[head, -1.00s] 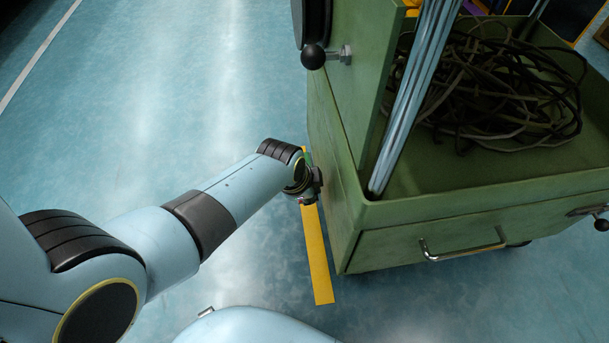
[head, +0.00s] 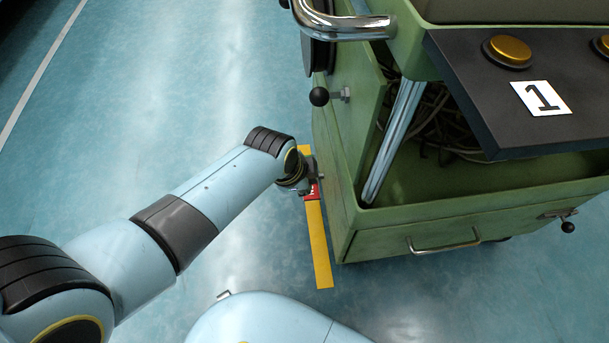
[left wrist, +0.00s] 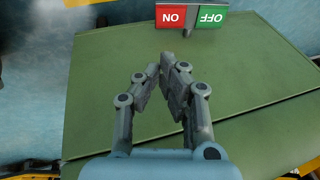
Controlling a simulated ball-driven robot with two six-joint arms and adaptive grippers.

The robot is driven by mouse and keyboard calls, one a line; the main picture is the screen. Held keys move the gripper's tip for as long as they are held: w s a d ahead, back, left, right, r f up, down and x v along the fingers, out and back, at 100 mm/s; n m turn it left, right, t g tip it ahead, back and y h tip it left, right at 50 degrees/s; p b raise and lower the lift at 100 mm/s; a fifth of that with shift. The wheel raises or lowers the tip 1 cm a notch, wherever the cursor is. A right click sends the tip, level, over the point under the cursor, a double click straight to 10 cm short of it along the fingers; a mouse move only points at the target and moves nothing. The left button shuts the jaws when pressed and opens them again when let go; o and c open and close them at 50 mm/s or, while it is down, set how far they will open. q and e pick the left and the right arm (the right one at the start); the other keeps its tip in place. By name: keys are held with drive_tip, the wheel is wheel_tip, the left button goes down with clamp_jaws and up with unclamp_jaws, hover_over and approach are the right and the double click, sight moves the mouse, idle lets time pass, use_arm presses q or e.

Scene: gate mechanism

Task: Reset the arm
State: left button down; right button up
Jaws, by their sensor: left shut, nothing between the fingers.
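My left arm reaches in from the left in the head view, and its gripper (head: 318,178) is beside the left wall of the green cabinet (head: 345,190). In the left wrist view the gripper (left wrist: 168,58) is shut and empty, its fingertips close together before the green panel (left wrist: 100,90). A switch with a red ON half (left wrist: 172,17) and a green OFF half (left wrist: 208,17) lies just beyond the fingertips. In the head view only a red bit of it (head: 312,192) shows beside the gripper. My right gripper is not in view.
A black knob (head: 319,96) sticks out from the cabinet. A yellow floor stripe (head: 318,245) runs beside it. Floor to the left is clear.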

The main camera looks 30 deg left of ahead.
use_arm(q)
drive_tip(key=shift+r, duration=0.25)
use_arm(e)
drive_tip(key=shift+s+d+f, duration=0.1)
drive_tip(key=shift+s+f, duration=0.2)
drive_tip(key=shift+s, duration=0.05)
use_arm(q)
drive_tip(key=s+a+f+n+g+y, duration=0.15)
drive_tip(key=s+a, duration=0.25)
drive_tip(key=s, duration=0.5)
drive_tip(key=s+a+f+n+g, duration=0.1)
drive_tip(key=s+a+f, duration=0.2)
drive_tip(key=s, duration=0.6)
drive_tip(key=s+a+f+n+g, duration=0.15)
drive_tip(key=s+a, duration=0.25)
drive_tip(key=s, duration=0.4)
drive_tip(key=s+a+r+n+p, duration=0.2)
drive_tip(key=s+n+p, duration=0.5)
drive_tip(key=s+p, duration=0.7)
drive_tip(key=shift+s+a+r, duration=0.15)
drive_tip(key=shift+s+r, duration=0.55)
drive_tip(key=shift+s, duration=0.45)
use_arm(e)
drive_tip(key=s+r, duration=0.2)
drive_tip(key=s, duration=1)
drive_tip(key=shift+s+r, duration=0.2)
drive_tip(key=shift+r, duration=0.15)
